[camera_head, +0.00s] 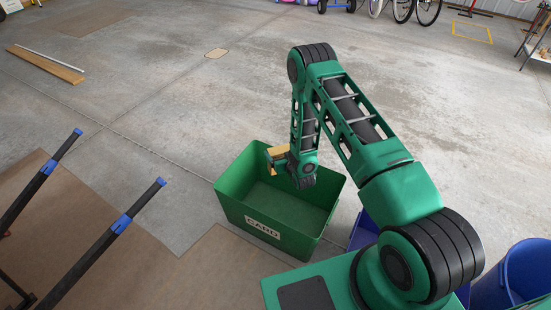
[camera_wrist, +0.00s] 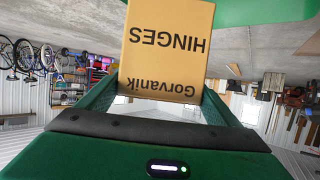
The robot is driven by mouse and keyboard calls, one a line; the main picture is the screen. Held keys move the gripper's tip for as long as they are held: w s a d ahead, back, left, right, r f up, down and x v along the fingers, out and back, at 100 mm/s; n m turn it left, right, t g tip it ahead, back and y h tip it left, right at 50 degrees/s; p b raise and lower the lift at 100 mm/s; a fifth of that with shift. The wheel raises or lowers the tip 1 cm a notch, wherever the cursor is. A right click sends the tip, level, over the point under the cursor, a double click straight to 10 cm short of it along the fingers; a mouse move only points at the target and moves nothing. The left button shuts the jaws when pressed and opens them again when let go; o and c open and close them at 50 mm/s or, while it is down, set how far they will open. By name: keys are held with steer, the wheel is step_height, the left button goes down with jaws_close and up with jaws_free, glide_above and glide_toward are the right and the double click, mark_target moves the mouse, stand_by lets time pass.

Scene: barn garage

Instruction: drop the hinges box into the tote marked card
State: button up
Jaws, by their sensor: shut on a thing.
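The hinges box (camera_wrist: 166,48) is yellow-tan with the words HINGES and Gorvanik, upside down in the wrist view. My gripper (camera_wrist: 160,95) is shut on it. In the head view the box (camera_head: 278,152) shows as a small tan block at the end of my arm, partly covered by my gripper (camera_head: 281,161). The green tote (camera_head: 232,209) has a white label reading CARD on its front side. My gripper and the box are over the tote's opening, near its far side. The visible tote floor is bare. I cannot tell the box's exact height above it.
Blue bins (camera_head: 524,272) stand at the lower right, one partly hidden behind my arm. Dark bars with blue clamps (camera_head: 122,224) stick out at the left. A plank (camera_head: 47,66) lies on the far floor.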

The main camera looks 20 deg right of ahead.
steer(key=f, duration=0.2)
steer(key=shift+w+a+f, duration=0.1)
steer(key=shift+a+f, duration=0.3)
steer(key=shift+f, duration=2.95)
steer(key=o, duration=0.9)
steer(key=v, duration=1)
steer(key=shift+s+d+r, duration=0.1)
steer(key=shift+s+d, duration=0.05)
steer(key=shift+s, duration=0.2)
